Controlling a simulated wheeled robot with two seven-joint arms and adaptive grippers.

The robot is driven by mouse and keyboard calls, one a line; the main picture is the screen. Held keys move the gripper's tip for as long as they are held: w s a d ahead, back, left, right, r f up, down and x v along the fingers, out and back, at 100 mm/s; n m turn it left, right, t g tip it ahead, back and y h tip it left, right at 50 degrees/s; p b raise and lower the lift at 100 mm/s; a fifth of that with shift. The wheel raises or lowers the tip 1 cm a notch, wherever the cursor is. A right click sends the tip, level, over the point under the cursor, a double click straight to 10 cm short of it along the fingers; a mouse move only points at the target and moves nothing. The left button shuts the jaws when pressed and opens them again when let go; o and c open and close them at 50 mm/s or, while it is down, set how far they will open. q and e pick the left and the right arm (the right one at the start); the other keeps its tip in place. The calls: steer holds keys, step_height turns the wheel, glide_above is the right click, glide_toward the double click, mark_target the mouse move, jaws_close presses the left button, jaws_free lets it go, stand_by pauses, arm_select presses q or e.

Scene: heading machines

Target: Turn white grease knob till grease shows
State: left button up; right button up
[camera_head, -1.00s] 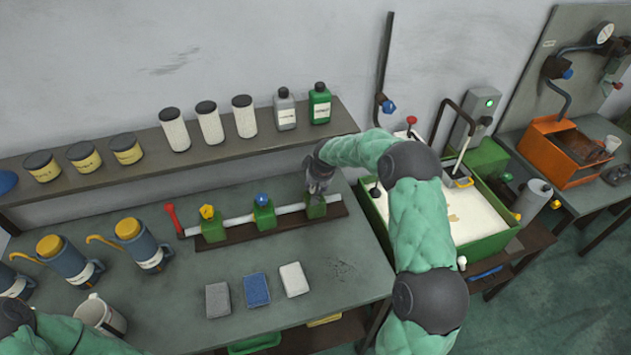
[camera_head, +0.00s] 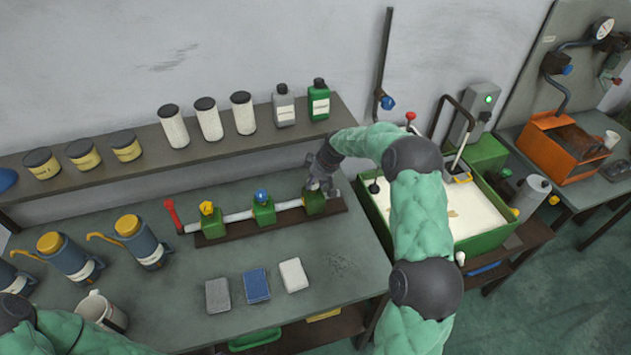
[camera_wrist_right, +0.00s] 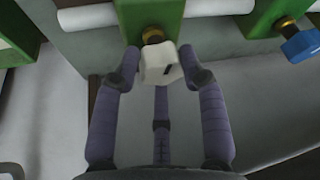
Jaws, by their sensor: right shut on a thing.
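The white grease knob (camera_wrist_right: 157,65) sits on a brass stem on a green block (camera_wrist_right: 150,18) in the right wrist view. My right gripper (camera_wrist_right: 166,72) is shut on the knob, with fingertips at its left and right sides and a third finger below. In the head view the right gripper (camera_head: 319,187) is tilted over the rightmost green block (camera_head: 315,204) of the bar, and hides the knob there. No grease can be made out at this block. Only part of my left arm shows at the lower left; its gripper is out of view.
Green blocks with a yellow knob (camera_head: 206,207) and a blue knob (camera_head: 262,196) stand left on the same bar. A red handle (camera_head: 171,213) is at its left end. Grey, blue and white pads lie in front. A green-edged tray (camera_head: 483,246) stands right.

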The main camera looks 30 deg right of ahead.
steer(key=shift+w+r, duration=0.3)
steer(key=shift+r, duration=0.1)
steer(key=o, duration=1.1)
steer(key=shift+a+f, duration=0.2)
steer(key=shift+s, duration=0.1)
steer(key=shift+s+d+r, duration=0.1)
steer(key=shift+d+r, duration=0.05)
steer(key=v, duration=1.1)
steer(key=shift+r, duration=0.3)
steer(key=shift+s, duration=0.1)
steer(key=shift+s+f, duration=0.1)
